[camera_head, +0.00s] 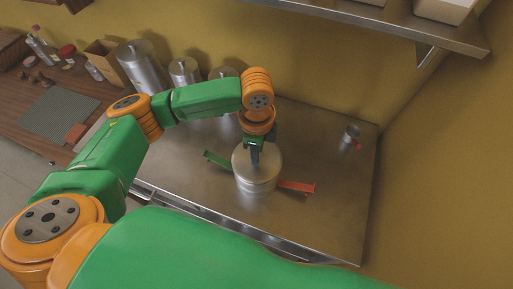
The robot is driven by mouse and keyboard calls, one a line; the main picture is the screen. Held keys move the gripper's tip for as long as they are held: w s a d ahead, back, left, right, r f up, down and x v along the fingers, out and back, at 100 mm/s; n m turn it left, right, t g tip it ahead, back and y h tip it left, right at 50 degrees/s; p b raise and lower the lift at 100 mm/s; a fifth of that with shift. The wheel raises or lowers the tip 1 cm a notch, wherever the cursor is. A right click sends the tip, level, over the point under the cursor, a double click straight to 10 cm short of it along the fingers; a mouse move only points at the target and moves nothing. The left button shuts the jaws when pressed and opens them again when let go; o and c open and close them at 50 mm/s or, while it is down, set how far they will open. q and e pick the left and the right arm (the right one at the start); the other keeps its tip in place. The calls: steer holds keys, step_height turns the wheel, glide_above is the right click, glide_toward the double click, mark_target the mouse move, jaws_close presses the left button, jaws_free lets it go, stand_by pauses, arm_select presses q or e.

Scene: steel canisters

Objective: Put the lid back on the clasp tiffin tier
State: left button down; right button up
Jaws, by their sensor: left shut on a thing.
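The clasp tiffin tier (258,190) is a round steel canister standing on the steel counter. A green clasp (216,158) sticks out on its left and a red clasp (297,186) on its right; both are swung outward. The steel lid (272,163) is over the tier's top. Whether it is seated or slightly above the rim I cannot tell. My left gripper (255,157) points down at the lid's middle and is shut on the lid, its grip partly hidden by the fingers. My right gripper is not in view.
Several steel canisters (143,68) stand along the back wall, partly behind my left arm. A small steel cup (351,134) with a red part stands at the right. A shelf (400,22) overhangs the back right. The counter (330,215) is clear right of the tier.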

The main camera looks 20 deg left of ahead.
arm_select(q)
steer(key=shift+c, duration=0.6)
jaws_free()
step_height(320, 180, up, 5)
steer(key=p, duration=0.6)
steer(key=shift+r, duration=1)
jaws_close()
steer(key=shift+f, duration=0.1)
stand_by(0.6)
